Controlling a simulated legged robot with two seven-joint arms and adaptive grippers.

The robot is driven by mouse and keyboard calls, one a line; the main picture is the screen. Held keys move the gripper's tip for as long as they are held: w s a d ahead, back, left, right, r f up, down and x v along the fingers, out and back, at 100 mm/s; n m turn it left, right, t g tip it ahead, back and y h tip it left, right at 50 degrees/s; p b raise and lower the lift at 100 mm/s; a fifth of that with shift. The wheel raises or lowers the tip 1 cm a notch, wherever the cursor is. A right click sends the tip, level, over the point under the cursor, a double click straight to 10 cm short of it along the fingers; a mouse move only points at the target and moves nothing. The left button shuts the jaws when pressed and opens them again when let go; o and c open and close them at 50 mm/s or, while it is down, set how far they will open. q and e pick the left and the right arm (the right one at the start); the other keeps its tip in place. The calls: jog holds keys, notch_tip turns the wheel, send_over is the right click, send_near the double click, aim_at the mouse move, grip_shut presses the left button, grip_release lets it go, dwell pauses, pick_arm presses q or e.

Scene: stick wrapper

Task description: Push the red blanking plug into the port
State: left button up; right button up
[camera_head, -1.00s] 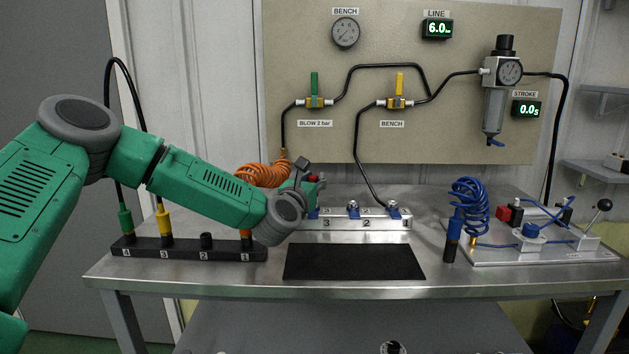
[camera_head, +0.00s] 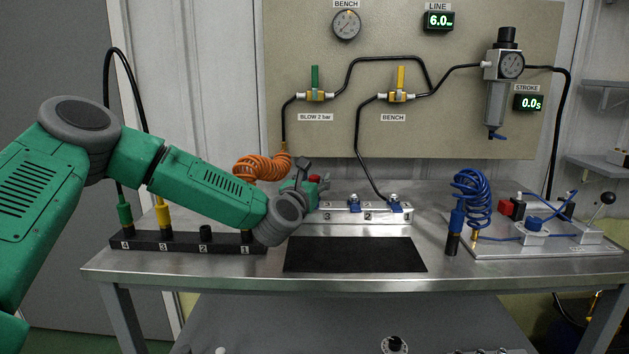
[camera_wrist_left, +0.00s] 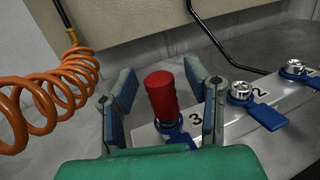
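The red blanking plug (camera_wrist_left: 161,94) stands upright over the port marked 3 on the metal manifold (camera_head: 340,217). A blue collar or lever (camera_wrist_left: 175,132) shows at its foot; how deep it sits cannot be seen. In the head view my left gripper (camera_head: 308,180) is at the manifold's left end. My right gripper is not in view.
Port 2 (camera_wrist_left: 240,91) and another port (camera_wrist_left: 295,67), with blue levers, stand to the right. An orange coiled hose (camera_head: 262,167) hangs close behind my gripper. A black mat (camera_head: 355,255) lies clear in front. A blue coil (camera_head: 472,198) and a valve fixture stand right.

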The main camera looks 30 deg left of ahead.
pick_arm(q)
jog(key=shift+s+d, duration=0.1)
jog(key=shift+s, duration=0.25)
jog(key=v, duration=1.1)
jog(key=shift+s+f, duration=0.1)
dwell(0.4)
